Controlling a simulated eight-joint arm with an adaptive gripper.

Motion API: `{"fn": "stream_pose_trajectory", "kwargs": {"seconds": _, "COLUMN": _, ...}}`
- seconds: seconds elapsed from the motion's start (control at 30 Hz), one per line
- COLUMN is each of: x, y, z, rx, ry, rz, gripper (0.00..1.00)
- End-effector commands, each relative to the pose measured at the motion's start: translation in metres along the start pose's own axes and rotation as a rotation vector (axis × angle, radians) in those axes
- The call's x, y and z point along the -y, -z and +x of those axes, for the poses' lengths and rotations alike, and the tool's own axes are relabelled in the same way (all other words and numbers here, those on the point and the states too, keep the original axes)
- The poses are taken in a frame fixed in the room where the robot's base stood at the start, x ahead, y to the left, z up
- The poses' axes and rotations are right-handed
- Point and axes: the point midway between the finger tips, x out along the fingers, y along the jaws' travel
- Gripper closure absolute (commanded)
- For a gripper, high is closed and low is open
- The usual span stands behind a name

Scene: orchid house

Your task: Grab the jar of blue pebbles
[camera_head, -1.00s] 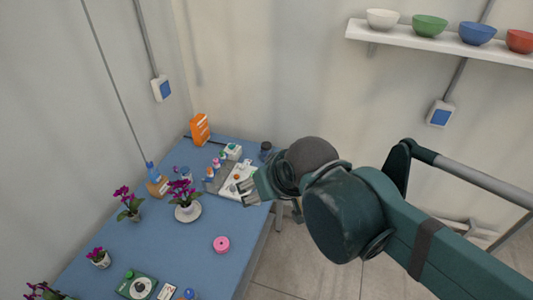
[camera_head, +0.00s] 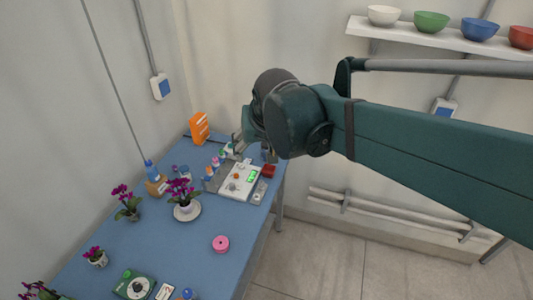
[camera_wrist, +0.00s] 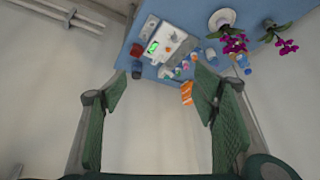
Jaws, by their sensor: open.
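Several small vessels stand on the blue table, and the pebbles cannot be made out clearly. A dark bluish jar (camera_head: 268,154) stands at the far right corner, partly hidden by my arm. It shows small in the wrist view (camera_wrist: 137,73), near the tip of the left finger. A clear jar with some blue (camera_head: 184,170) stands behind the potted orchid, also small in the wrist view (camera_wrist: 210,54). My gripper (camera_wrist: 158,84) is open and empty, above the far end of the table. In the head view it (camera_head: 236,146) hides part of that end.
A white scale with a green display (camera_head: 240,180), a red block (camera_head: 268,171) and small bottles (camera_head: 213,164) crowd the far end. An orange box (camera_head: 199,128) stands by the wall. Orchids (camera_head: 183,193) line the left. The table around the pink roll (camera_head: 221,243) is clear.

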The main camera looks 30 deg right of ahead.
Motion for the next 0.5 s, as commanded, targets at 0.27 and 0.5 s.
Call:
{"fn": "stream_pose_trajectory", "kwargs": {"seconds": 0.27, "x": -0.004, "y": 0.040, "z": 0.030, "rx": 0.026, "ry": -0.040, "rz": 0.088, "gripper": 0.41}}
{"fn": "stream_pose_trajectory", "kwargs": {"seconds": 0.5, "x": -0.008, "y": 0.073, "z": 0.059, "rx": 0.046, "ry": -0.077, "rz": 0.164, "gripper": 0.41}}
